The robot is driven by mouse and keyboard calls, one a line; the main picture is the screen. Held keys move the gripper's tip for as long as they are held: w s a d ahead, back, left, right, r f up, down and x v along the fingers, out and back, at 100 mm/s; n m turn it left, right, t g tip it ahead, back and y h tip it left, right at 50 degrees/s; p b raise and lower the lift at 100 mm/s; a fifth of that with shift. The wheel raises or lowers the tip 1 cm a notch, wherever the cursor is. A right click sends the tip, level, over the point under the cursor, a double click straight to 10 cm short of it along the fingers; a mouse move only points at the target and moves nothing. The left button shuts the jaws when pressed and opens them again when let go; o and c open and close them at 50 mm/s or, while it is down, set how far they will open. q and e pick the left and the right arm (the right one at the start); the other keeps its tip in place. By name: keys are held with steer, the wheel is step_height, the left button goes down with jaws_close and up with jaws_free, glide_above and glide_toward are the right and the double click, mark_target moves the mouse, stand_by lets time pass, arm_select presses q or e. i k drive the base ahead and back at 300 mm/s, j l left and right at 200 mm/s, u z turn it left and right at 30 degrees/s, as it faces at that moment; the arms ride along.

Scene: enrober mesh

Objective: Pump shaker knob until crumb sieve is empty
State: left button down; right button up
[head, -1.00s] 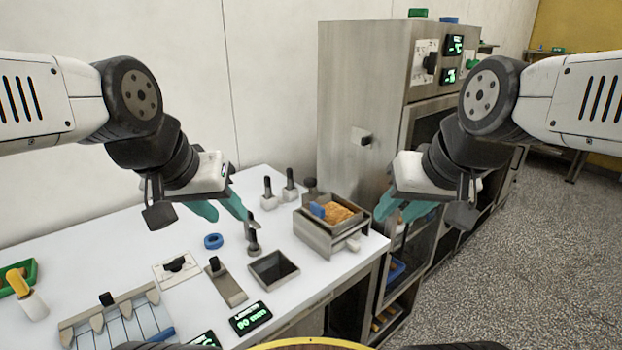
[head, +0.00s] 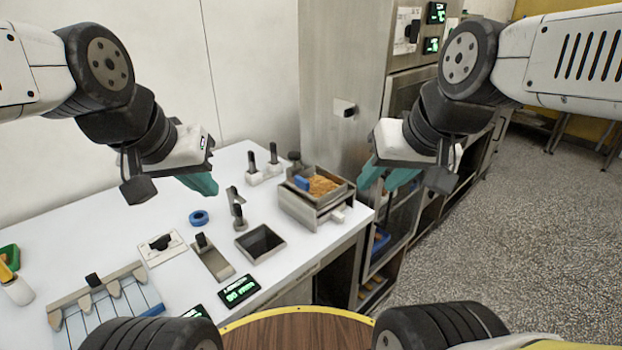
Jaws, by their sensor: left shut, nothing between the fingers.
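The crumb sieve (head: 344,188) is a grey metal box at the right end of the white counter. Orange-brown crumbs (head: 323,185) and a small blue piece (head: 301,183) lie in it. A pale knob (head: 337,216) sticks out of its front right side; a dark round knob (head: 294,156) stands behind its back left corner. I cannot tell which is the shaker knob. My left gripper (head: 207,188) is shut and empty, above the counter left of the sieve. My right gripper (head: 376,187) is open with teal fingers apart, just right of the sieve, apparently not touching it.
Black-handled posts (head: 273,156) stand behind the sieve. An upright metal lever (head: 237,205), a blue ring (head: 199,217) and a square dark opening (head: 260,243) lie to its left. A tall steel cabinet (head: 330,60) rises behind.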

mark_target(293, 156)
steer(key=k+l+z, duration=0.15)
steer(key=z, duration=0.3)
steer(key=k+l+z, duration=0.15)
steer(key=z, duration=0.3)
